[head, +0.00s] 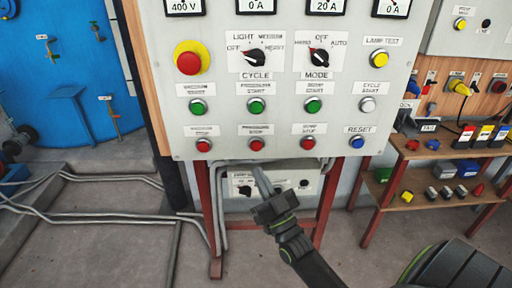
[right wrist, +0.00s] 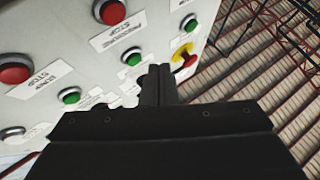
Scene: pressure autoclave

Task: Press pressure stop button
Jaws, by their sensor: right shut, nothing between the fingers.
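The grey-white control panel (head: 230,88) fills the upper middle of the head view. Its bottom row has three red buttons. The middle one, the pressure stop button (head: 256,144), shows in the right wrist view (right wrist: 110,12) beside a label reading PRESSURE STOP (right wrist: 118,30). My right gripper (head: 260,178) is shut and empty. In the head view its tip appears just below the panel's lower edge, under the middle red button. In the right wrist view its fingers (right wrist: 158,85) show in front of the panel, apart from that button in the picture. My left gripper is not in view.
Other red buttons (head: 204,145) (head: 308,143) flank it, with green buttons (head: 256,105) above and a blue reset button (head: 357,142) to the right. A red emergency stop (head: 188,63) is upper left. Red legs (head: 326,195) and grey pipes (head: 120,217) lie below.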

